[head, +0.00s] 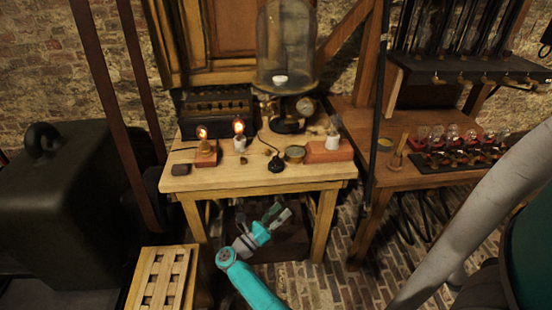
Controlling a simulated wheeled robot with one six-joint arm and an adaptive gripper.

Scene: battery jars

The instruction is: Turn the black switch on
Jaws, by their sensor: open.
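A small black rounded object with a cord (277,164), possibly the black switch, lies at the front middle of the wooden table (250,180). Two glowing bulbs stand behind: one (202,132) on a reddish base, one (239,127) on a white holder. My gripper (279,212) is open and empty, in front of and below the table's front edge, apart from everything on the table.
A glass bell jar (286,45) stands at the table's back. A brass disc (295,154) and a red block (322,152) with a white fitting lie on the right. Another bench (385,170) with several bulbs stands right. A dark machine (60,200) is left.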

